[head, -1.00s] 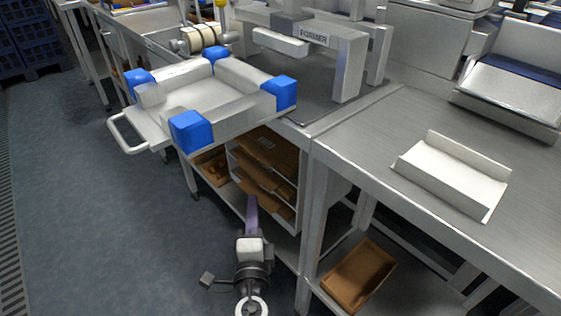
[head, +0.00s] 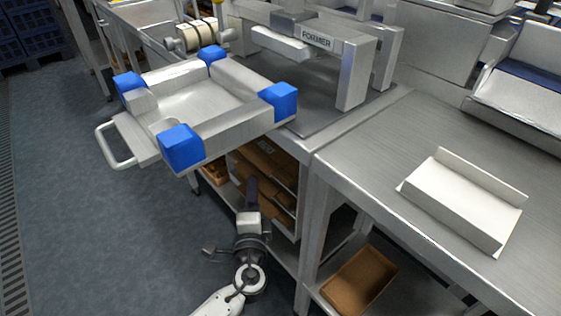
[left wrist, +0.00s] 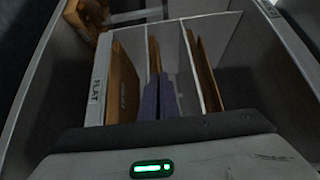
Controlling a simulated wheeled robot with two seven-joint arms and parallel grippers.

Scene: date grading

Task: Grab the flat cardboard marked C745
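Flat brown cardboards stand in a divided rack (head: 288,224) under the bench. In the left wrist view they show as a left one (left wrist: 122,85) with faint unreadable print, a middle one (left wrist: 154,55) and a right one (left wrist: 203,70), in separate slots. I cannot read C745 on any. My left gripper (head: 252,184) points into the rack front. Its purple fingers (left wrist: 159,98) are close together in front of the middle slot, partly hiding it. Whether they hold a sheet is unclear. My right gripper is out of view.
A tray with blue corner blocks (head: 180,147) overhangs above the rack. A bench leg (head: 311,240) stands right of my arm, and an open brown box (head: 359,281) lies on the lower shelf. Rack dividers (left wrist: 207,60) leave narrow slots. The floor at left is clear.

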